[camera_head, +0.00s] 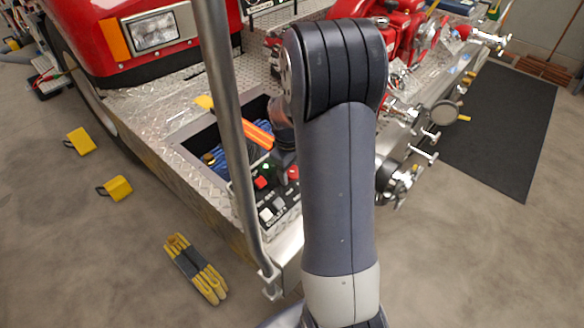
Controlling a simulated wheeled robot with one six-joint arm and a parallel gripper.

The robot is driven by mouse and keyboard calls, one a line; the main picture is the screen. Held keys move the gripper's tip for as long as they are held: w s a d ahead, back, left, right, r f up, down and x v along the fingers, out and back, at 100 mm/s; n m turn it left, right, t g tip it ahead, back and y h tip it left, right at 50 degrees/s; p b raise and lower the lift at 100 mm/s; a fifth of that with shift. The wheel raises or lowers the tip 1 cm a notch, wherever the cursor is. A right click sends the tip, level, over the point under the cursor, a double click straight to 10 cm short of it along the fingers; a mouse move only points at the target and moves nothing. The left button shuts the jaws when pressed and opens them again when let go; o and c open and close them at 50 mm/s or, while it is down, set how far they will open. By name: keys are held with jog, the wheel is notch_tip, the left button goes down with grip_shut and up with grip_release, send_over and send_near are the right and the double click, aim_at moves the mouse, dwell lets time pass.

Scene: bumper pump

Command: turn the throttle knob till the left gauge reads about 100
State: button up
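A small black control panel (279,207) with colored and white switches sits on the truck's bumper, left of my arm. A red knob-like part (293,172) shows at the panel's upper right, partly covered by my arm; I cannot tell for sure whether it is the throttle knob. A dark part that seems to be my gripper (285,157) shows just above it, mostly hidden behind my arm. Its fingers cannot be made out, nor whether they touch the knob. No gauge face or needle can be read in this view.
An upright metal rail (232,130) stands left of the panel. An open bumper compartment (205,150) holds a blue hose and an orange item. Valves and pipe fittings (425,140) stick out on the right.

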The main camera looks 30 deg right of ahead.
jog(key=c, duration=0.9)
jog(key=shift+d+r+m+g+y+p, duration=0.15)
jog(key=shift+m+g+y+p, duration=0.3)
jog(key=shift+m, duration=0.45)
jog(key=shift+w+m+y+p, duration=0.1)
jog(key=shift+m+y+p, duration=0.2)
jog(key=shift+m+y, duration=0.7)
jog(key=shift+h, duration=0.25)
jog(key=o, duration=1)
jog(key=r, duration=0.3)
jog(key=d+r, duration=0.1)
jog(key=r, duration=0.6)
jog(key=shift+w+d+r+b, duration=0.15)
jog(key=shift+r+b, duration=0.1)
jog(key=shift+b, duration=0.15)
jog(key=shift+f, duration=0.1)
